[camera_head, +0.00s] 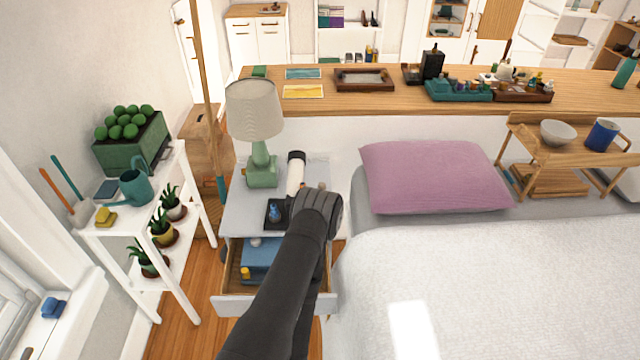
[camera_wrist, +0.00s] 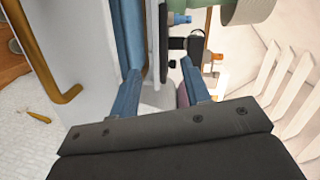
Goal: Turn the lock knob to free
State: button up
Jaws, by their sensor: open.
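I cannot make out the lock knob for certain in either view. In the wrist view, a small orange-brown piece (camera_wrist: 217,57) sits beside a black part beyond my fingers; I cannot tell whether it is the knob. My gripper (camera_wrist: 160,82) is open, its two blue-grey fingers apart with nothing clearly held between them. In the head view my dark wrist is over the right side of the grey nightstand (camera_head: 238,208), and it hides the fingertips. The nightstand's drawer (camera_head: 262,305) stands open, with a blue box (camera_head: 260,258) inside.
A green lamp (camera_head: 262,170), a black tray (camera_head: 277,213) and a white cylinder (camera_head: 295,175) stand on the nightstand. The bed (camera_head: 480,280) is close on the right, a white plant shelf (camera_head: 130,236) on the left. A brass handle (camera_wrist: 45,60) shows in the wrist view.

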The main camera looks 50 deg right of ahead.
jog(key=w+d+r+n+g+y, duration=0.15)
jog(key=w+d+n, duration=0.3)
jog(key=w, duration=0.65)
jog(key=w+d+r+n+g+y, duration=0.1)
jog(key=w+d+r+n+y, duration=0.3)
jog(key=w, duration=0.7)
jog(key=w+d+r+g, duration=0.1)
jog(key=w+r+g, duration=0.2)
jog(key=w, duration=0.4)
notch_tip(320, 180, up, 26)
jog(key=r+m+g+y, duration=0.1)
jog(key=m+g+y, duration=0.3)
jog(key=m+g, duration=0.4)
send_over(322, 184)
notch_tip(322, 184, down, 18)
jog(key=shift+r, duration=0.2)
jog(key=shift+c, duration=0.4)
